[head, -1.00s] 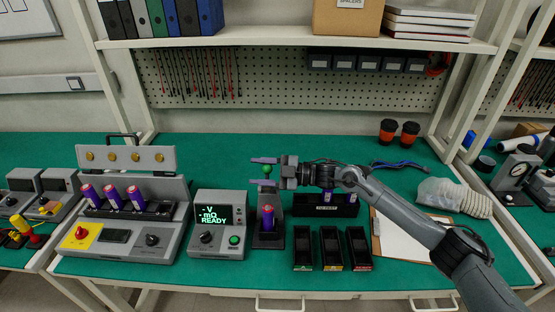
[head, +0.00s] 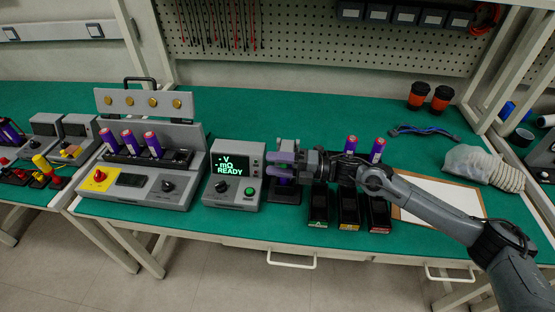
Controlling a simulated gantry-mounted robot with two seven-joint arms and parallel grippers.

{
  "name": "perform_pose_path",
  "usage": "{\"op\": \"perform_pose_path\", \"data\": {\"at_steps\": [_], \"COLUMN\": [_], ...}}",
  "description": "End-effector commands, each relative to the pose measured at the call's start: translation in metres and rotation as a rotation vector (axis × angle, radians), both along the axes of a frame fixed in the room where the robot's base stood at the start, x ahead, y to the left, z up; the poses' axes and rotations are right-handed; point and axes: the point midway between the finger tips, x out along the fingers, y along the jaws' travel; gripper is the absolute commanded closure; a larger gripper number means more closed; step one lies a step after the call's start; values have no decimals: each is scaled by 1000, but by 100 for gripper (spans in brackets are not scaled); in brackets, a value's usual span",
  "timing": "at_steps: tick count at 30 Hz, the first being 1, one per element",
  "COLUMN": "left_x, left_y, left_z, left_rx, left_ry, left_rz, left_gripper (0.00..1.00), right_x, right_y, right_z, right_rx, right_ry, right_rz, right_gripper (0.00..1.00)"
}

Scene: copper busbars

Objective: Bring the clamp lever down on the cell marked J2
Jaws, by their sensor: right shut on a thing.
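The clamp stand (head: 284,196) is beside the meter that reads READY. The lever's green knob is hidden between or behind the fingers. The cell in the stand is mostly covered by the gripper, and its J2 marking cannot be read. My left gripper is not in view.
The meter (head: 234,177) stands close left of the gripper. A grey tester (head: 150,190) holding three purple cells is further left. Two purple cells (head: 351,144) stand behind my right arm. Three black bins (head: 348,210) are in front of it. A clipboard (head: 440,198) lies at right.

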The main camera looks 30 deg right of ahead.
Motion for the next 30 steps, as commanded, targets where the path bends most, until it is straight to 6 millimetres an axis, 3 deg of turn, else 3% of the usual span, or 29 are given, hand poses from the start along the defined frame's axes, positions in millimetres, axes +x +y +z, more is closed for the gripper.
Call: {"op": "perform_pose_path", "data": {"at_steps": [25,26,30], "left_x": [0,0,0], "left_y": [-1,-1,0], "left_z": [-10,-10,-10], "left_rx": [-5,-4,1], "left_ry": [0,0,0], "left_rz": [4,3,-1], "left_gripper": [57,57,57], "right_x": [-2,-2,-2], "right_y": [-1,-1,0], "right_z": [-20,-20,-19], "right_rx": [-14,-14,-12], "right_ry": [-10,-9,-9], "right_rz": [-10,-10,-7], "right_gripper": [100,51,30]}}
